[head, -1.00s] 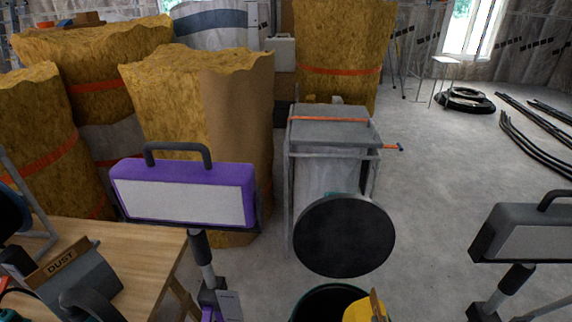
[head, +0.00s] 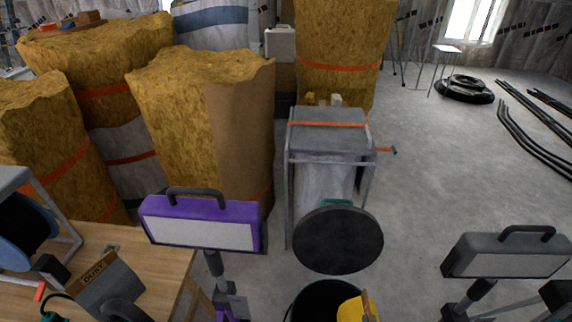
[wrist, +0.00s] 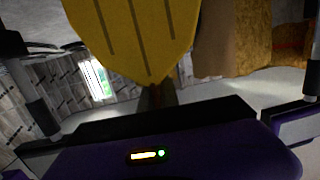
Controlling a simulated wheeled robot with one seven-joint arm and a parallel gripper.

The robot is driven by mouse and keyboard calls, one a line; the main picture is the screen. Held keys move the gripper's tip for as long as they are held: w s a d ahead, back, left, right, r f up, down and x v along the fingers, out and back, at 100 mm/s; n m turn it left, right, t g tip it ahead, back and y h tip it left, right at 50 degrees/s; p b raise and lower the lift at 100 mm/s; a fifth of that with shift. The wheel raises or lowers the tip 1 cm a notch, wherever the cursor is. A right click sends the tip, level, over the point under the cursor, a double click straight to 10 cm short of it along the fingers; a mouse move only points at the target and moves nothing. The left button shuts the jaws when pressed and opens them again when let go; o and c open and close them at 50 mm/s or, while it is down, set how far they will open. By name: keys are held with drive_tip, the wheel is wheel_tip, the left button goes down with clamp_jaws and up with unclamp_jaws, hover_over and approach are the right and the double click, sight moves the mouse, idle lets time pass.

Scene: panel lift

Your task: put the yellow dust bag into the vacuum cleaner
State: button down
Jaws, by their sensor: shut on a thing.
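The yellow dust bag (head: 352,311) shows at the bottom edge of the head view, with a tan collar along its right side. It overlaps the right part of the vacuum cleaner's open drum (head: 292,303); whether it is above or inside the rim I cannot tell. The round black lid (head: 338,240) stands tilted up behind the drum. In the wrist view the bag (wrist: 135,35) fills the upper middle. My gripper (wrist: 155,97) is shut on its near end; the fingertips are dark and partly hidden. The drum is not visible there.
A purple work light (head: 203,222) stands left of the drum, and a grey one (head: 507,254) to the right. A wooden table (head: 165,262) at left holds a grey item marked DUST (head: 105,285). A grey framed cart (head: 328,150) stands behind the lid.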

drive_tip(key=shift+r, duration=0.1)
drive_tip(key=shift+a+y, duration=0.4)
drive_tip(key=shift+a, duration=0.35)
drive_tip(key=shift+d+h, duration=0.4)
drive_tip(key=shift+d, duration=0.5)
